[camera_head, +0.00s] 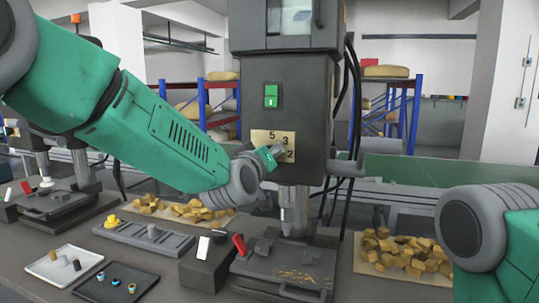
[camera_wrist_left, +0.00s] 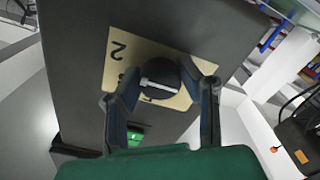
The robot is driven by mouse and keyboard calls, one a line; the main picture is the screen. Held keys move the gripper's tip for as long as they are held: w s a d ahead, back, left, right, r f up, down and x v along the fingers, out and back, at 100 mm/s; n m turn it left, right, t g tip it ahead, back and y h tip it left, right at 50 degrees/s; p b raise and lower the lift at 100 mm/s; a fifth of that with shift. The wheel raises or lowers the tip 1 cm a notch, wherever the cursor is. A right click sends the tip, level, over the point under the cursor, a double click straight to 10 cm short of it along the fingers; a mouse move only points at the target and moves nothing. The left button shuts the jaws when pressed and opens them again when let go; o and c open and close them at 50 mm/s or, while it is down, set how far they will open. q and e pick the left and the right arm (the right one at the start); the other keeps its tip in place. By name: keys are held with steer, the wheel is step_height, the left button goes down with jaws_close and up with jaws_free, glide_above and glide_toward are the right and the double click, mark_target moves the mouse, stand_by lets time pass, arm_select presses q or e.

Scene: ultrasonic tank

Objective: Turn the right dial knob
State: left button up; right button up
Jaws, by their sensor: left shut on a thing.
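The dial plate (camera_head: 262,136) is a beige square with dark numbers on the front of the grey machine head. It also shows in the left wrist view (camera_wrist_left: 118,52), where a round dark dial knob (camera_wrist_left: 162,76) with a pale pointer bar sits at its middle. My left gripper (camera_head: 273,154) reaches the plate from the left and covers the knob in the head view. In the left wrist view its two fingers stand on either side of the knob, shut on it. My right arm shows at the right edge, but its gripper is out of view.
A green switch (camera_head: 271,96) is above the plate. Below are a metal spindle (camera_head: 294,208) and a work plate (camera_head: 285,265). Piles of yellowish blocks (camera_head: 402,250) flank the machine. Trays (camera_head: 64,265) with small parts lie at front left. Black cables hang at the machine's right side.

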arm_select(q)
steer(key=shift+s+d+f, duration=0.1)
steer(key=shift+s+f, duration=0.05)
steer(key=shift+f, duration=0.35)
steer(key=o, duration=1.2)
steer(key=shift+c, duration=0.2)
steer(key=shift+r, duration=0.2)
steer(key=shift+r, duration=0.1)
steer(key=v, duration=1.1)
steer(key=shift+s, duration=0.3)
